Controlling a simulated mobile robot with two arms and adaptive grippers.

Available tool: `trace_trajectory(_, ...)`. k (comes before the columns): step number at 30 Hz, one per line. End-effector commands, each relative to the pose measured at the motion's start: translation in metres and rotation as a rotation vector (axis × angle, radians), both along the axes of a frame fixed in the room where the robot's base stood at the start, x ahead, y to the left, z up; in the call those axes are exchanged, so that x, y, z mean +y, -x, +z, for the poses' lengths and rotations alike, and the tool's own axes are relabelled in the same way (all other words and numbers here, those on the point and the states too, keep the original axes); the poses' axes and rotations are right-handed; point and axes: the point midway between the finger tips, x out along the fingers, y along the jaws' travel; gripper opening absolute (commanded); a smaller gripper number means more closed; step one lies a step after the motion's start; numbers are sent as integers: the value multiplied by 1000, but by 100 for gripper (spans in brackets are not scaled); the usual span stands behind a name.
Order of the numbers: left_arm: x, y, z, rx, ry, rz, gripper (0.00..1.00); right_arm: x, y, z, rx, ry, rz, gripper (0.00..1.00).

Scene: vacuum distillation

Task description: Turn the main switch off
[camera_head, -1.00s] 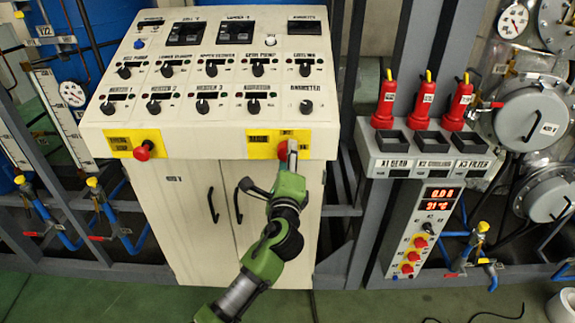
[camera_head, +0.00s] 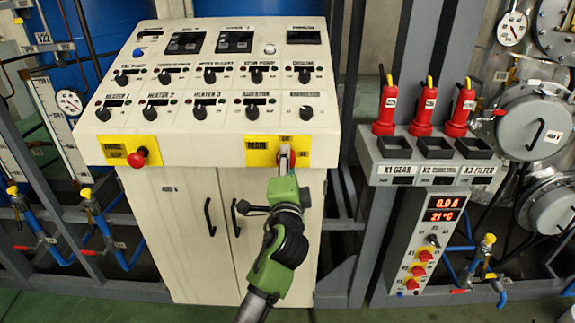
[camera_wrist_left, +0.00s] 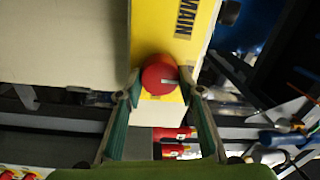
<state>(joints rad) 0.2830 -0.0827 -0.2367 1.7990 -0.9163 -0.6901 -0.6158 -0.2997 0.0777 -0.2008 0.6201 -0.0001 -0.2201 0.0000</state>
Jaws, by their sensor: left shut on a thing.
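The main switch is a red round knob on a yellow plate marked MAIN (camera_head: 258,145), at the lower right of the sloped cream control panel. In the left wrist view the main switch (camera_wrist_left: 158,74) sits between my two fingertips, with a pale mark on its face. My left gripper (camera_head: 285,157) reaches up from the bottom of the head view and covers most of the knob. In the wrist view the left gripper (camera_wrist_left: 161,90) is shut on the knob, one fingertip at each side. My right gripper is not in view.
A second red knob (camera_head: 137,158) sits on a yellow plate at the panel's left. Rows of black knobs (camera_head: 208,112) lie above. Cabinet handles (camera_head: 210,217) hang below. A grey stand (camera_head: 405,165) with red bottles (camera_head: 421,106) and a red display (camera_head: 443,208) is at right.

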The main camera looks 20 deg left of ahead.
Motion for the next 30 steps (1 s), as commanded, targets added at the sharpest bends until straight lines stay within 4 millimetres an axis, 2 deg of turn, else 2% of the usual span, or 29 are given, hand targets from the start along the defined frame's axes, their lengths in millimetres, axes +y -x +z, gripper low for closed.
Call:
trace_trajectory(11,0,0,-1,1,9,0,13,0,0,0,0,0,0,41)
trace_trajectory(12,0,0,-1,1,9,0,37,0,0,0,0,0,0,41)
trace_trajectory(14,0,0,-1,1,9,0,51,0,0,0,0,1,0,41)
trace_trajectory(25,-1,2,-1,-1,6,0,51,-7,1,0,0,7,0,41)
trace_trajectory(30,-6,21,-2,0,7,-2,51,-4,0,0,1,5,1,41)
